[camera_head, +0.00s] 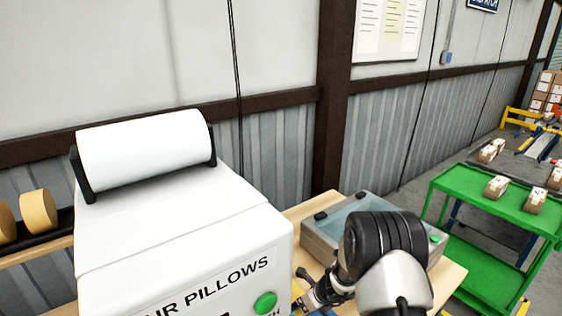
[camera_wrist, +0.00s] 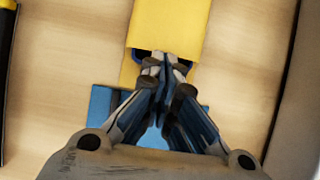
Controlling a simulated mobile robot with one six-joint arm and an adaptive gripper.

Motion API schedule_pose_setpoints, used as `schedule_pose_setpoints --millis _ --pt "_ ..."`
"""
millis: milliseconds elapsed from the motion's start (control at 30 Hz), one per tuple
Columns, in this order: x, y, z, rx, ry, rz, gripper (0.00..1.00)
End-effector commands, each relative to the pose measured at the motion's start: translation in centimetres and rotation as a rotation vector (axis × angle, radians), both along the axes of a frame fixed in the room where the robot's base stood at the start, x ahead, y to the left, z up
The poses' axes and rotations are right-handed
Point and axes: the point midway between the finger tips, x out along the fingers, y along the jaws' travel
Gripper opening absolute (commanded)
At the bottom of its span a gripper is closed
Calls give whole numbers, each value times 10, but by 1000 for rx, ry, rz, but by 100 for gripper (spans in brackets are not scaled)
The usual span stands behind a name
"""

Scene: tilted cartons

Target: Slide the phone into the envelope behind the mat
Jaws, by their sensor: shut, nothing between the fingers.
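The yellow envelope (camera_wrist: 170,22) lies flat on the wooden table at the top of the wrist view, its mouth facing my gripper. A blue mat (camera_wrist: 103,103) lies below it, mostly hidden under my gripper. My gripper (camera_wrist: 165,66) is shut, with its fingertips at the envelope's mouth and nothing held between them. Dark blue edges of what looks like the phone (camera_wrist: 140,56) show on both sides of the fingertips at the mouth. The rest of it is hidden, and I cannot tell how far inside it lies. In the head view my gripper (camera_head: 317,294) is low beside the white machine.
A white machine (camera_head: 180,250) with a paper roll (camera_head: 146,150) stands at the left in the head view. A grey box with a clear lid (camera_head: 350,215) sits behind my arm. A green cart (camera_head: 470,185) with small cartons stands at the right.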

Motion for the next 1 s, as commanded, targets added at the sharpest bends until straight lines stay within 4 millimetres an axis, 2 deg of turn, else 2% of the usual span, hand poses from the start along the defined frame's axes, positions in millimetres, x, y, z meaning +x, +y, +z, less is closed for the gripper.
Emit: schedule_pose_setpoints --millis 233,900,1000 --pt "-1 -1 9 0 -1 0 0" --pt "-1 -1 77 0 0 -1 0" --pt "-1 -1 82 -1 -1 0 0"
